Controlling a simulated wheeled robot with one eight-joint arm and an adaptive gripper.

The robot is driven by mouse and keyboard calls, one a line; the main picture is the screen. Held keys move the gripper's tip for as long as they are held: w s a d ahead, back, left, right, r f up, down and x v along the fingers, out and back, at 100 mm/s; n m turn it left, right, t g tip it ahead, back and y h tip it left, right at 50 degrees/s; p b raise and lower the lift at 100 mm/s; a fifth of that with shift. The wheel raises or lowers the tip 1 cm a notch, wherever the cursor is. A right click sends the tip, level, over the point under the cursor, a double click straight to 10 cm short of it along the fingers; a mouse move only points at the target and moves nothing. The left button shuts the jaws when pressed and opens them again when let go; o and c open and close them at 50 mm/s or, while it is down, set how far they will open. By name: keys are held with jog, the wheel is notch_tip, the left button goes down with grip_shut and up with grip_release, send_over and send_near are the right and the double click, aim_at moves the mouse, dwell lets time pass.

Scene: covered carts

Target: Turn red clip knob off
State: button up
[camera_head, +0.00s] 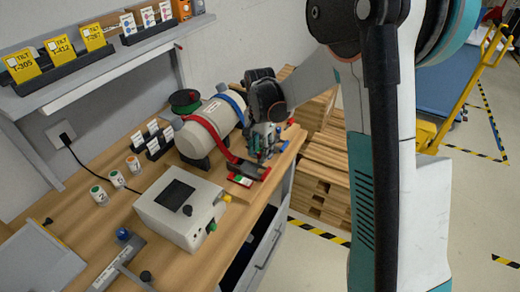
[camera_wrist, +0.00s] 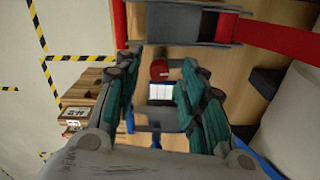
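In the wrist view a small round red knob (camera_wrist: 160,70) shows between my fingers, beside a white label (camera_wrist: 160,92) on a grey clip body (camera_wrist: 165,118) by the blue strap. My gripper (camera_wrist: 160,88) is open, with one green-padded finger on each side; I cannot tell whether they touch anything. A second clip (camera_wrist: 185,22) joins the red strap (camera_wrist: 275,35) at the top of that view. In the head view my gripper (camera_head: 264,140) is at the bench's right edge, beside the red-strap clip (camera_head: 242,180) with its green and white face. It hides most of the blue-strap clip.
The white tank (camera_head: 208,128), with red and blue straps, lies left of my gripper. A white instrument box (camera_head: 180,208) stands nearer on the bench. Small bottles and card holders stand further left.

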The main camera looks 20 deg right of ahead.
aim_at(260, 153)
notch_tip(260, 153, up, 12)
dwell(0.7)
jog(key=shift+s, duration=0.1)
jog(key=s+r+n+t, duration=0.3)
jog(key=s+r+n, duration=0.25)
jog(key=s, duration=0.75)
jog(key=s+f+n+t+b, duration=0.1)
jog(key=s+n+t, duration=0.1)
jog(key=s, duration=0.4)
jog(key=s+f+n+t, duration=0.2)
jog(key=s+n, duration=0.1)
jog(key=s, duration=0.3)
jog(key=shift+n+b, duration=0.35)
